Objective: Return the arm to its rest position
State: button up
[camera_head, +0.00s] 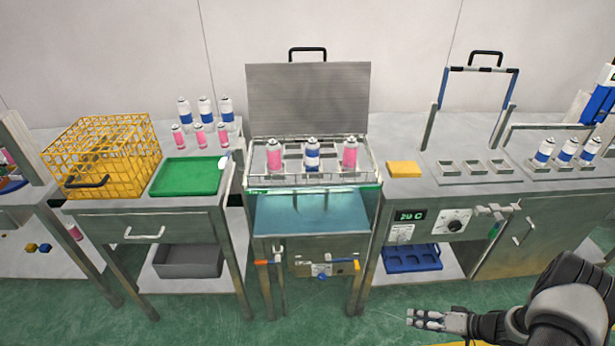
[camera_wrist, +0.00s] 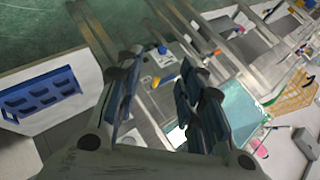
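My gripper (camera_head: 412,318) is at the lower right of the head view, low in front of the machines and over the green floor. Its fingers point left. In the wrist view, my gripper (camera_wrist: 160,78) shows its fingers spread apart with nothing between them. It touches no can or fixture. My dark arm reaches in from the lower right corner of the head view.
A water bath (camera_head: 312,214) holds several cans in a rack. A yellow basket (camera_head: 100,150) and a green tray (camera_head: 187,177) stand on the left table. A blue tray (camera_head: 411,258) sits on a low shelf near my gripper. The floor (camera_head: 200,315) in front is clear.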

jog(key=w+d+r+n+t+h, duration=0.1)
jog(key=w+d+r+h, duration=0.2)
jog(key=w+r, duration=0.45)
jog(key=w+d+r+t+h, duration=0.1)
jog(key=w+d+r+h, duration=0.35)
jog(key=r, duration=0.65)
jog(key=a+r+h, duration=0.3)
jog(key=r+h, duration=0.1)
jog(key=r, duration=1.5)
jog(key=s+a+r+m+h, duration=0.1)
jog(key=s+a+r+m, duration=0.1)
jog(key=s+a+r, duration=0.8)
jog(key=s+a+n+g+y, duration=0.1)
jog(key=s+a+y, duration=0.1)
jog(key=s+a, duration=0.5)
jog(key=s+a+f+n+g+y, duration=0.1)
jog(key=s+a+g+y, duration=0.1)
jog(key=s+a, duration=0.6)
jog(key=s, duration=0.7)
jog(key=shift+f, duration=0.25)
